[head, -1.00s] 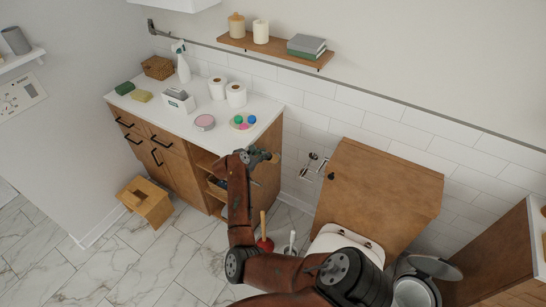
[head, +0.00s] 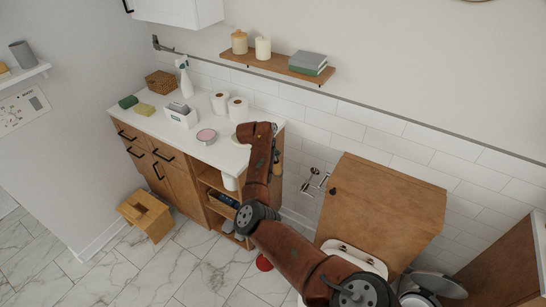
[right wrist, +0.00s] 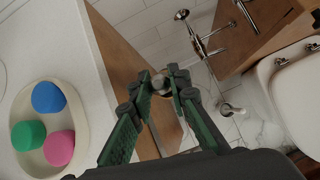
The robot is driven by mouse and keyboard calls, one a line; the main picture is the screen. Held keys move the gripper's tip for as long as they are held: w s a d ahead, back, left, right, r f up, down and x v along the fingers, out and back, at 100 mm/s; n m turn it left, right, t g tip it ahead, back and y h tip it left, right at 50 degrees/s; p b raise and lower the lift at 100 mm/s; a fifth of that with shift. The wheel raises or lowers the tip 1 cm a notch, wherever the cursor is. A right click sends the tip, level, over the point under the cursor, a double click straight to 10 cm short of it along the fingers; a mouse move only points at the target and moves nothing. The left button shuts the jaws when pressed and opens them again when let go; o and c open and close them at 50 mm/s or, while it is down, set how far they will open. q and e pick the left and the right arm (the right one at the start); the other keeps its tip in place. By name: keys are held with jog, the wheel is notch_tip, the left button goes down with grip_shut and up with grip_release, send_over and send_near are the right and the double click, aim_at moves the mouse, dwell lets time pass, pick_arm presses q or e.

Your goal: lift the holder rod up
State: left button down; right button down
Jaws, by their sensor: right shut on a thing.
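My right gripper (right wrist: 160,84) is beside the right side of the counter cabinet in the right wrist view. Its green-padded fingers are closed around a small grey rounded piece (right wrist: 160,82), which I take to be the end of the holder rod. Most of the rod is hidden by the fingers. In the head view my right forearm covers much of this spot, and only part of the gripper (head: 277,160) shows past it. My left gripper is not in view.
The countertop (right wrist: 50,50) holds a cream dish (right wrist: 26,98) with blue, green and pink pieces. A wooden stool (head: 147,215) stands left on the tiled floor.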

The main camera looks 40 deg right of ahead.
jog(key=shift+w+d+r+b, duration=0.15)
jog(key=shift+w+d+b, duration=0.05)
jog(key=shift+d, duration=0.25)
jog(key=shift+w+d+r+b, duration=0.1)
jog(key=shift+w+d+b, duration=0.05)
jog(key=shift+d, duration=0.3)
jog(key=shift+d+r, duration=0.1)
jog(key=c, duration=1.8)
grip_release()
jog(key=v, duration=1.2)
